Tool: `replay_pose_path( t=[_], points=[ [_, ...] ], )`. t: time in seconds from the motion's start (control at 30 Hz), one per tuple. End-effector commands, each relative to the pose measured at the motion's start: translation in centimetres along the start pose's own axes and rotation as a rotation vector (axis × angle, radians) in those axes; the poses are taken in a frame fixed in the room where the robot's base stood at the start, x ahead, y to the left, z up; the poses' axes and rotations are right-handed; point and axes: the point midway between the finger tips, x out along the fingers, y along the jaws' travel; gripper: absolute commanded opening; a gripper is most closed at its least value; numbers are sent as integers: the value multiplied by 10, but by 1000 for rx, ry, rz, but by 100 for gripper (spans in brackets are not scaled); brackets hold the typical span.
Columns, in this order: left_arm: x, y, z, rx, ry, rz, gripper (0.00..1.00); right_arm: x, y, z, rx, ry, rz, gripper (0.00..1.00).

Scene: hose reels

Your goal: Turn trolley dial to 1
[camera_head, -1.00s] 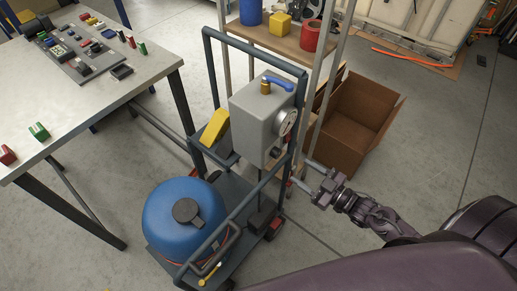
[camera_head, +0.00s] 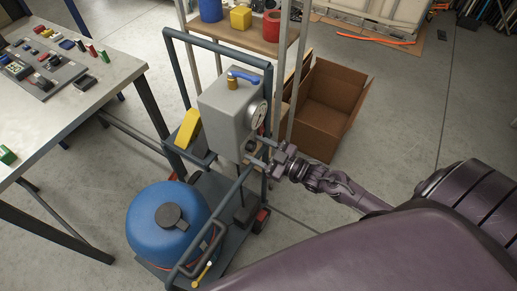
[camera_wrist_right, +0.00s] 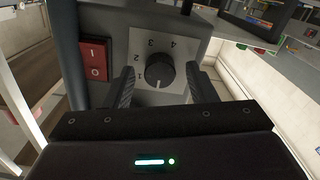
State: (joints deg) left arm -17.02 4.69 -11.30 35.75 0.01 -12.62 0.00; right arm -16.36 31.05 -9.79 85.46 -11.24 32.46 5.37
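The trolley (camera_head: 190,227) carries a grey box (camera_head: 226,108); the dial side of the box faces right in the head view. In the right wrist view, the black round dial (camera_wrist_right: 159,71) sits on a light plate marked 1 to 4. Its white pointer line points toward the bottom of the picture, away from the 1, which is left of the knob. My right gripper (camera_head: 257,165) is open at the box's lower right. Its fingers (camera_wrist_right: 160,88) stand either side of the dial, with a gap on both sides. My left gripper is not in view.
A red rocker switch (camera_wrist_right: 95,60) is left of the dial plate. A gauge (camera_head: 256,114) is on the box. A blue tank (camera_head: 150,232) sits on the trolley. A cardboard box (camera_head: 325,105) and shelf (camera_head: 236,35) stand behind; a workbench (camera_head: 110,85) is left.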

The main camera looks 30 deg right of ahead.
Motion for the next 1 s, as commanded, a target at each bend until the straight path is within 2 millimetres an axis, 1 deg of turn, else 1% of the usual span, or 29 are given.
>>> replay_pose_path(
  t=[0.03, 0.3, 0.33, 0.67, 0.87, 1.0],
  points=[
    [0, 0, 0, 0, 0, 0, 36, 0, 0, 0, 0, 0, 0, 45],
    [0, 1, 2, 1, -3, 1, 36, 0, 0, 0, 0, 0, 0, 10],
    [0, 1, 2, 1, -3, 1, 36, 0, 0, 0, 0, 0, 0, 7],
    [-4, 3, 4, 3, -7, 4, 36, 0, 1, -1, 52, 0, 1, 7],
    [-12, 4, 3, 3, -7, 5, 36, 0, 1, -2, 174, 0, 1, 7],
    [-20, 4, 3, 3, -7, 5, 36, 0, 1, -2, 295, -1, 2, 7]
  ],
)
